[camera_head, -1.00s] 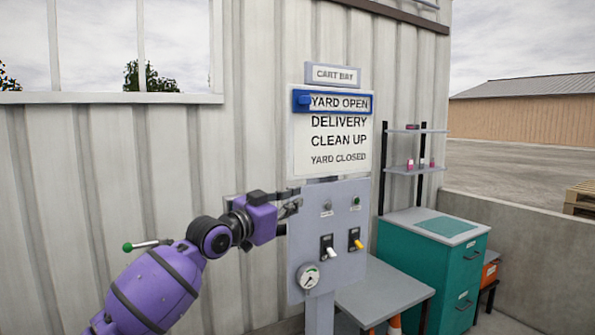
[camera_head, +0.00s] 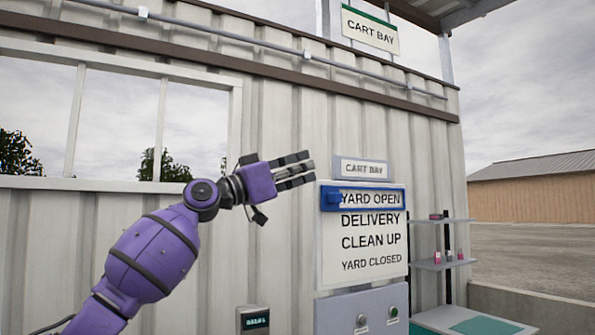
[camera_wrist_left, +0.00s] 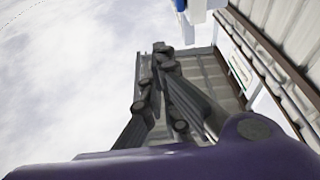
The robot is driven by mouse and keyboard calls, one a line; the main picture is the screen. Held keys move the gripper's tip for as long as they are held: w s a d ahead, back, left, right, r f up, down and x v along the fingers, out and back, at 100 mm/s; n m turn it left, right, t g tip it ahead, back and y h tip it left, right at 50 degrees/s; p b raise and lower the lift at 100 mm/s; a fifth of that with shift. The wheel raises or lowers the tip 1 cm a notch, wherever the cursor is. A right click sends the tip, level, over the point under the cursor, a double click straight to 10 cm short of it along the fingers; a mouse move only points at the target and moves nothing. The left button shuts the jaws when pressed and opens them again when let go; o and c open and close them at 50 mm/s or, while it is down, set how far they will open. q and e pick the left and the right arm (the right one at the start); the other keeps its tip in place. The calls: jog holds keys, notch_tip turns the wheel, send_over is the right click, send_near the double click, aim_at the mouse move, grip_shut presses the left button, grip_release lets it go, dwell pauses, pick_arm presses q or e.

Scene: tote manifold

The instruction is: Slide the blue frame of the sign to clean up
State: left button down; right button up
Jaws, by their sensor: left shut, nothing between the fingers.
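The sign (camera_head: 362,275) is a white board on the corrugated wall, with rows YARD OPEN, DELIVERY, CLEAN UP and YARD CLOSED from top to bottom. The blue frame (camera_head: 332,198) surrounds the top row, YARD OPEN, with a solid blue block at its left end. My left gripper (camera_head: 309,170) is shut and empty, its fingers pointing right, just up and left of the blue frame and apart from it in the picture. In the left wrist view its dark fingers (camera_wrist_left: 160,50) are together, and a bit of blue shows at the top edge. My right gripper is out of view.
A CART BAY plate (camera_head: 362,168) is right above the sign. A control panel (camera_head: 345,312) with knobs stands below it. Wall shelves (camera_head: 443,264) are to the right. A small display box (camera_head: 253,320) is at the lower left.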

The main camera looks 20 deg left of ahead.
pick_arm(q)
notch_tip(320, 180, up, 2)
jog(key=p, duration=0.1)
send_over(334, 198)
jog(key=s+a, duration=0.2)
jog(key=f, duration=0.4)
jog(key=shift+w+d+f+p, duration=0.1)
jog(key=shift+w+d+p, duration=0.1)
jog(key=shift+p, duration=0.15)
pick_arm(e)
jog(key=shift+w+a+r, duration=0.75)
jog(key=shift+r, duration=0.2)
